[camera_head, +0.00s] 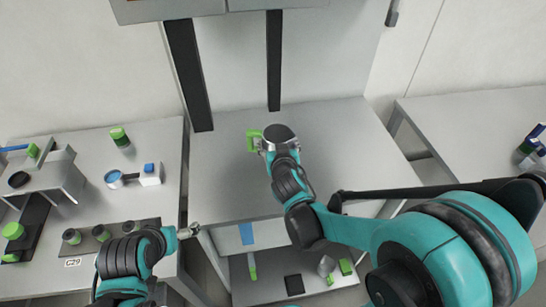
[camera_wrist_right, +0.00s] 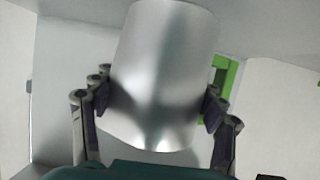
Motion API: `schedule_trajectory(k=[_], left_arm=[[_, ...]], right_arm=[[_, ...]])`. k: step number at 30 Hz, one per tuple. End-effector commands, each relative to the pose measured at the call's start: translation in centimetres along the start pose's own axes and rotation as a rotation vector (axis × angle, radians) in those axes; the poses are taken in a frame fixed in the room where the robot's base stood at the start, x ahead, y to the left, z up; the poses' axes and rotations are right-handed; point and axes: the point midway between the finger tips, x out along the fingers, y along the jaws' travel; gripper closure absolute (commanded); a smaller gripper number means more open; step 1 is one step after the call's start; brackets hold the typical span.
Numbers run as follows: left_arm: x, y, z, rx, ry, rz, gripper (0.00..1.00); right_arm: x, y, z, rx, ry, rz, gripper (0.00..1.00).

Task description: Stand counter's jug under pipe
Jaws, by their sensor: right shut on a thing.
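The jug (camera_head: 279,133) is a silver metal vessel with a dark top and a green handle (camera_head: 253,141) at its left, over the middle grey counter (camera_head: 340,150). My right gripper (camera_head: 272,149) is shut on the jug. In the right wrist view the jug's body (camera_wrist_right: 160,75) sits between the fingers, with the green handle (camera_wrist_right: 222,76) behind the right finger. I cannot tell whether its base touches the counter. My left gripper (camera_head: 189,231) is by the middle counter's left front corner, its jaws too small to read. I cannot clearly pick out a pipe.
Two dark posts (camera_head: 188,75) (camera_head: 273,60) rise at the counter's back, below an overhead box (camera_head: 165,10). The left table (camera_head: 95,145) holds a small machine, green-topped items and a blue-topped cup. A lower shelf (camera_head: 265,290) holds several small items. The counter around the jug is clear.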

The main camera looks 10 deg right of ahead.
Motion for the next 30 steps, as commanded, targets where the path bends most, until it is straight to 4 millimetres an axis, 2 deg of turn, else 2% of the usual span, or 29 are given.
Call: schedule_trajectory(k=[3, 7, 14, 25, 26, 28, 30], left_arm=[[0.4, 0.0, 0.3, 0.000, 0.000, 0.000, 0.08], [0.7, 0.0, 0.5, 0.000, 0.000, 0.000, 0.08], [2.3, 0.0, 1.6, 0.000, 0.000, 0.000, 0.08], [2.4, 0.0, 1.7, 0.000, 0.000, 0.000, 0.08], [2.4, 0.0, 1.7, 0.000, 0.000, 0.000, 0.08], [2.3, 0.0, 1.7, 0.000, 0.000, 0.000, 0.08], [2.3, 0.0, 1.6, 0.000, 0.000, 0.000, 0.08]], right_arm=[[0.7, -1.1, 0.5, 0.000, 0.000, 0.000, 0.62], [1.0, -1.3, 1.1, 0.001, 0.000, 0.001, 0.62], [2.3, -1.3, 4.2, 0.001, 0.000, 0.001, 0.62], [2.4, -1.2, 4.5, 0.001, 0.000, 0.001, 0.62], [2.4, -1.2, 4.6, 0.001, -0.001, 0.002, 0.26], [2.3, -1.2, 4.5, 0.001, 0.000, 0.002, 0.08], [2.3, -1.2, 4.5, 0.001, -0.001, 0.002, 0.08]])
